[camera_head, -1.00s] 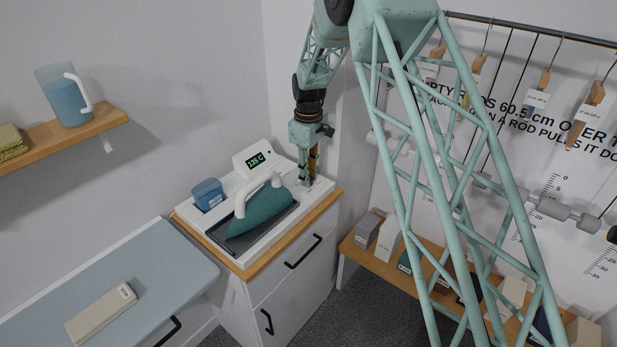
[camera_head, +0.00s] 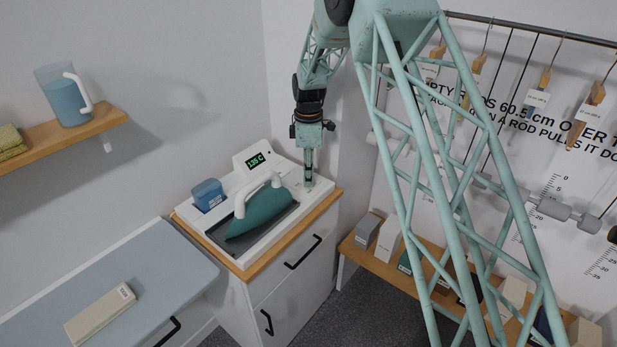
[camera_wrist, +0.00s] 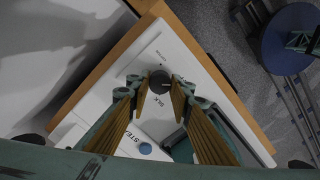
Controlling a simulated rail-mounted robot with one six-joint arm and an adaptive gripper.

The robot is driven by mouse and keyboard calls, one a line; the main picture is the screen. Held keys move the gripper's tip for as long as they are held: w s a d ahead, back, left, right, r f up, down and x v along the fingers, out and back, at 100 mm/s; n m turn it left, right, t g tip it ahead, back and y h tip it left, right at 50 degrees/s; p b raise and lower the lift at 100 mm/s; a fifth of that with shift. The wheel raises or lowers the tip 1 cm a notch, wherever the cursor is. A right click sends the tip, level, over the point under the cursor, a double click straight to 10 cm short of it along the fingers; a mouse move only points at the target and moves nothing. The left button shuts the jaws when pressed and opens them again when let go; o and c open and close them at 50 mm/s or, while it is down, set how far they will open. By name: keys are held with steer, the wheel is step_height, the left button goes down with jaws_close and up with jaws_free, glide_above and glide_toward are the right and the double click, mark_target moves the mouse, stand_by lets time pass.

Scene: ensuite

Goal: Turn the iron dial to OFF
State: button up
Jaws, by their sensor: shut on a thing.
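The iron dial (camera_wrist: 159,81) is a small dark round knob on the white station top, seen between my fingertips in the wrist view. My gripper (camera_wrist: 159,88) points down with its two fingers closed around the dial, one on each side. In the head view my gripper (camera_head: 308,183) stands at the back right corner of the station and hides the dial. Lettering such as SILK is printed around the dial. A faint light mark shows on the knob, but I cannot tell which setting it points to. The green display (camera_head: 256,160) reads about 135 C.
The teal iron (camera_head: 262,212) with a white handle rests on the station, left of my gripper. A blue water tank (camera_head: 208,194) sits behind it. An ironing board (camera_head: 150,270) with a beige box is at lower left. A low wooden shelf (camera_head: 385,265) with boxes stands right.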

stand_by(0.3)
steer(key=o, duration=0.9)
steer(key=shift+r, duration=0.1)
steer(key=shift+r, duration=5.9)
